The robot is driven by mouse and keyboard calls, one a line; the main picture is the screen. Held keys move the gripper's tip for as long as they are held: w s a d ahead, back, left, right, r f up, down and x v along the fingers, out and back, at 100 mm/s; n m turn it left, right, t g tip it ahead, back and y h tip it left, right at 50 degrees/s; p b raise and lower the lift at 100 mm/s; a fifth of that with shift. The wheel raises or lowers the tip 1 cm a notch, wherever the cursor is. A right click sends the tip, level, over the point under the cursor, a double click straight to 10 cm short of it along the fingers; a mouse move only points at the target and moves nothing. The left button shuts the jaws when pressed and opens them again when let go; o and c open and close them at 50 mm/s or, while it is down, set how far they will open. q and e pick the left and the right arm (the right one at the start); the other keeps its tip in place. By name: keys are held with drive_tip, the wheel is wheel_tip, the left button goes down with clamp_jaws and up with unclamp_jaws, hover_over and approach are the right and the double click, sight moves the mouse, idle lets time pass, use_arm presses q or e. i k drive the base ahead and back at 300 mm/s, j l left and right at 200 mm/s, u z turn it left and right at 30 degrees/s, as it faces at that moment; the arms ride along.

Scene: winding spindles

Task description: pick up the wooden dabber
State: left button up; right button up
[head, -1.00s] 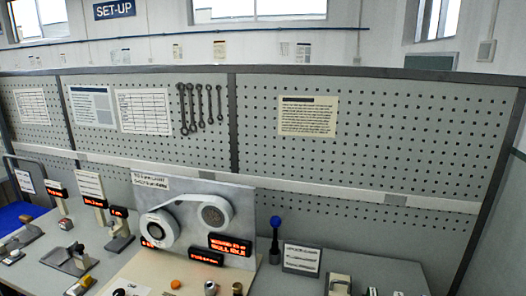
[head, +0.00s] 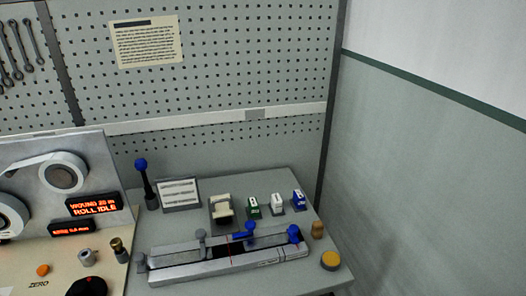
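A small tan-brown, wood-coloured upright piece (head: 318,229), which looks like the wooden dabber, stands near the right edge of the bench in the head view. It is just right of the blue knob (head: 294,234) on the long grey slide fixture (head: 230,262). A round yellow-topped pad or tin (head: 331,260) sits in front of it, close to the bench's right edge. The dabber is small in the picture, so its details are unclear. Neither of my grippers shows in this view.
Behind the fixture stand a cream holder (head: 221,208) and small green, white and blue-topped blocks (head: 253,207). A sign (head: 179,194) and a blue-knobbed lever (head: 142,165) stand further left. The winding machine (head: 95,165) is at the left. A pegboard and a wall bound the bench.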

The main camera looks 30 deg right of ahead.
sight(317, 231)
drive_tip(key=z, duration=1.3)
